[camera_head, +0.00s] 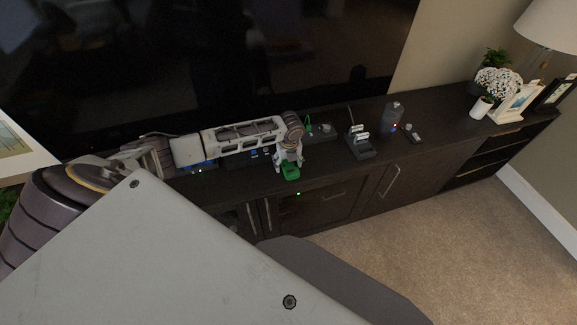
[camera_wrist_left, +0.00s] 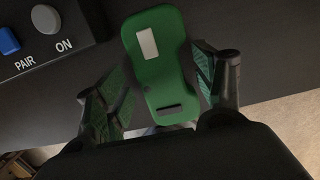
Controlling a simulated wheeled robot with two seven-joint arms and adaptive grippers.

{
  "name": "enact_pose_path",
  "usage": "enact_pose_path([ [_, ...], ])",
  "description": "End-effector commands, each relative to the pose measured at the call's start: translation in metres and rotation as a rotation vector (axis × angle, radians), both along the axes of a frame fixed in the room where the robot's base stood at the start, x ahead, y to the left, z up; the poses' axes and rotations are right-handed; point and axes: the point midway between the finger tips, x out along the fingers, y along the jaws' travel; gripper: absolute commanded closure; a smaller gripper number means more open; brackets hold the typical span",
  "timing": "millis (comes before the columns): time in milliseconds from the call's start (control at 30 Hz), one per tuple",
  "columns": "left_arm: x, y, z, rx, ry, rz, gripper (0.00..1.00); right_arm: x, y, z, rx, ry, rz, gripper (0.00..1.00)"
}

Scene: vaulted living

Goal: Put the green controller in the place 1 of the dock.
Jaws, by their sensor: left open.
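The green controller (camera_head: 291,173) lies on the dark cabinet top near its front edge. In the left wrist view the green controller (camera_wrist_left: 160,62) shows a pale rectangle and a dark slot. My left gripper (camera_head: 288,162) is over it and open. In the left wrist view the fingers of my left gripper (camera_wrist_left: 163,88) are spread on either side of the controller, with gaps visible. A dark stand (camera_head: 366,154) with upright whitish pieces, which looks like the dock, is to the right; its place numbers cannot be read. My right gripper is not in view.
A dark box (camera_wrist_left: 45,45) marked PAIR and ON, with a blue button, is beside the controller. A dark cylinder (camera_head: 391,118), a small device (camera_head: 413,135) and a white vase (camera_head: 481,107) stand farther right. A large screen (camera_head: 200,60) is behind.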

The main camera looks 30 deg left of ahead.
Motion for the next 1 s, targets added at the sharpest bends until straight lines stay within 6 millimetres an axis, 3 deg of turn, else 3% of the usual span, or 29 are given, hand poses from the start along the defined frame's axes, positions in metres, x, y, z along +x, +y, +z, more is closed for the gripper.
enact_pose_path([
  [267, 0.0, 0.0003, 0.0002, 0.0, 0.0, 0.0, 0.33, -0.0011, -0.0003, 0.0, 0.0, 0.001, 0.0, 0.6],
  [700, 0.0003, 0.0004, 0.0008, 0.001, -0.001, 0.001, 0.89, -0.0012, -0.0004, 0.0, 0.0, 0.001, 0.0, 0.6],
  [1000, 0.0006, 0.0005, 0.003, 0.0, -0.002, 0.001, 0.9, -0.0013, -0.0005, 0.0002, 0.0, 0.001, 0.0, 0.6],
])
